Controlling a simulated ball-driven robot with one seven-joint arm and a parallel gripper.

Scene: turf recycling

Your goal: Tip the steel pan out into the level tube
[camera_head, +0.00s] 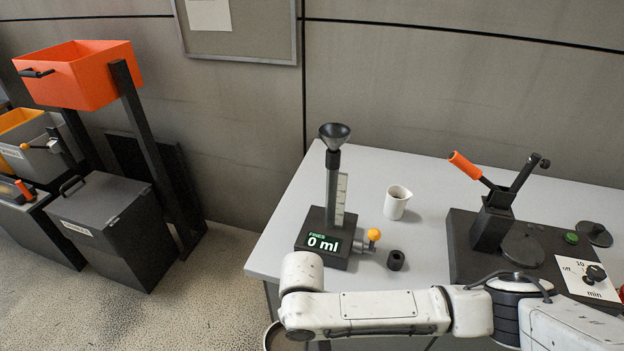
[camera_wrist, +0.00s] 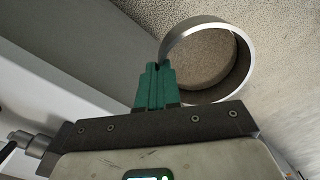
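The level tube (camera_head: 333,195) stands upright on a black base on the table in the head view, with a dark funnel (camera_head: 334,132) on top. Its display reads "FINES 0 ml". The steel pan (camera_wrist: 246,72) is a round, shiny-walled vessel in the wrist view, with a speckled brownish layer inside. My gripper (camera_wrist: 160,68) has its teal fingers together on the pan's rim. The pan's edge also shows at the bottom of the head view (camera_head: 267,340), low beside the table's front. My fingers are hidden in the head view.
A white cup (camera_head: 396,203) and a small black ring (camera_head: 396,260) stand right of the tube. An orange-handled press (camera_head: 490,225) is on a black plate farther right. Dark bins (camera_head: 110,225) and an orange hopper (camera_head: 85,75) stand left. Open floor lies between.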

